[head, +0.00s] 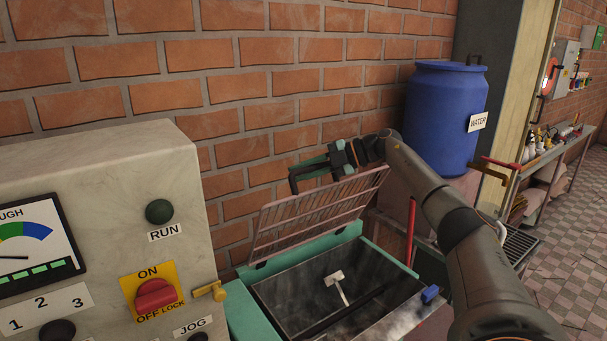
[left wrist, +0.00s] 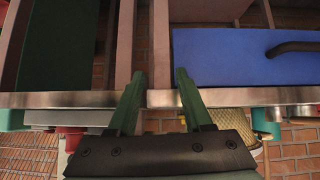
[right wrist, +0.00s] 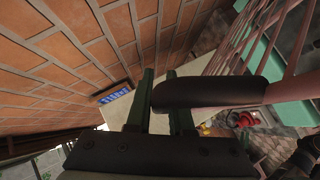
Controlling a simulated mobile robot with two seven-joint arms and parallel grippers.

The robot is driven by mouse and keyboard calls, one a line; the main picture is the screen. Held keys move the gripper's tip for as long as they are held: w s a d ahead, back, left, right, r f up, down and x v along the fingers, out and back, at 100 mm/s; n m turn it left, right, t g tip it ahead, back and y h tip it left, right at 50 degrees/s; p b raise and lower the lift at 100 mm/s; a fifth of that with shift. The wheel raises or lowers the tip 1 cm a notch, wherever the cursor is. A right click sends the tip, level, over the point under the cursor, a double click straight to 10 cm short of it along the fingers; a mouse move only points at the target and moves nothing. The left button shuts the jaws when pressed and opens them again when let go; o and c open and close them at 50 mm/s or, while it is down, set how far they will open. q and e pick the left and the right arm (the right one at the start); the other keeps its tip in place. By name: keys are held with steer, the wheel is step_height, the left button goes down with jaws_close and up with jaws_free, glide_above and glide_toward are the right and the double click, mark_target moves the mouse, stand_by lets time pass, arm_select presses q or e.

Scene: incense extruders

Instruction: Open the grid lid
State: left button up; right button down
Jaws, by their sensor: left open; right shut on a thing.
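The grid lid (head: 318,208) is a pale metal grating at the back of the green-rimmed hopper (head: 340,280). It stands tilted up, clear of the hopper mouth, and the dark inside with a pale T-shaped piece shows. My right gripper (head: 308,172) is above the lid's raised edge, shut on the lid's dark handle. In the right wrist view the handle (right wrist: 212,92) lies at the fingers, with the lid bars (right wrist: 245,45) behind it. My left gripper (left wrist: 160,88) is open and empty in the left wrist view, outside the head view.
A control panel (head: 100,205) with a red switch stands left of the hopper. A blue water barrel (head: 445,115) stands behind on the right. The brick wall (head: 260,80) is close behind the lid. A shelf edge (left wrist: 60,99) and a blue board (left wrist: 240,58) face my left gripper.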

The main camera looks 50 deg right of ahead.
steer(key=shift+w+f, duration=0.1)
steer(key=shift+w, duration=0.15)
steer(key=c, duration=1.1)
jaws_free()
steer(key=shift+w, duration=0.1)
steer(key=v, duration=1.1)
steer(key=shift+d, duration=0.1)
steer(key=shift+v, duration=0.75)
